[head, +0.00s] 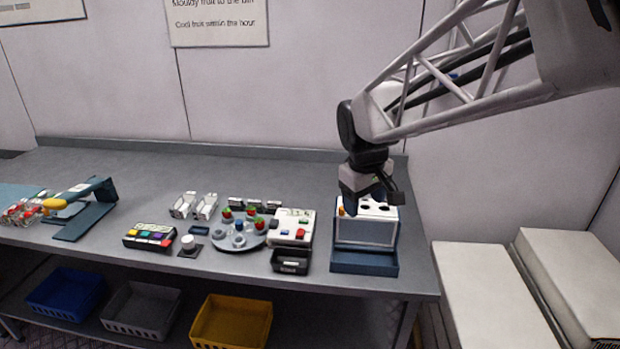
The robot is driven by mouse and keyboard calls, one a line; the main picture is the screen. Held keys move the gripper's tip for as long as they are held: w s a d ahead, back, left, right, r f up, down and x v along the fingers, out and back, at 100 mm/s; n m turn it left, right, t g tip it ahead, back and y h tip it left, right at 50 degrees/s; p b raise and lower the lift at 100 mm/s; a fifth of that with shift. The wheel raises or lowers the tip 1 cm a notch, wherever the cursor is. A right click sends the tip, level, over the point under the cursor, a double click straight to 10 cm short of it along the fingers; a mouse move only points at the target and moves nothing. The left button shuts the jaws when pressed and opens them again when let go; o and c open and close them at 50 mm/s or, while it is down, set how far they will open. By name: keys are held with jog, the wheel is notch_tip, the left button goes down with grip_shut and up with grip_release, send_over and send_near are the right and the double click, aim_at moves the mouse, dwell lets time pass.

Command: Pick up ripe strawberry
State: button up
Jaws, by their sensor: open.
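Small red strawberries sit on a round grey plate (222,244): one strawberry (227,214) at the back left, one strawberry (251,211) at the back, and one strawberry (259,224) at the right. Green shows on them; their exact ripeness is too small to judge. My gripper (371,204) points down, open, right of the plate and over a blue and white box (365,233) with dark holes in its top. The gripper hides part of that top. A small orange item (341,211) shows at the box's left edge. I see nothing between the fingers.
A white panel with coloured buttons (291,228) and a black tray (291,261) stand between plate and box. A button box (150,237) and clear punnets (205,206) lie left. A blue stand (88,218) is farther left. The counter's back strip is clear.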

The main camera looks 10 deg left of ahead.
jog(key=w+a+f+n, duration=0.25)
jog(key=w+a, duration=0.25)
jog(key=a, duration=0.3)
jog(key=w+a+f+n, duration=0.2)
jog(key=w+a+f, duration=0.1)
jog(key=w+a, duration=0.4)
jog(key=n, duration=0.4)
send_over(259, 220)
jog(key=a, duration=0.1)
notch_tip(259, 220, down, 8)
jog(key=shift+s+a+h, duration=0.2)
jog(key=shift+s+h, duration=0.2)
jog(key=shift+s, duration=0.05)
jog(key=shift+f, duration=0.15)
jog(key=shift+w+d+f, duration=0.1)
jog(key=shift+f, duration=0.5)
jog(key=shift+w+d+f, duration=0.1)
jog(key=shift+f, duration=0.5)
jog(key=shift+f, duration=0.1)
jog(key=shift+w+d+f, duration=0.1)
jog(key=shift+d+f, duration=0.15)
jog(key=shift+f, duration=1)
jog(key=shift+w+d+f, duration=0.1)
jog(key=shift+d+f, duration=0.1)
jog(key=shift+f, duration=1.05)
jog(key=shift+c, duration=0.3)
jog(key=c, duration=0.6)
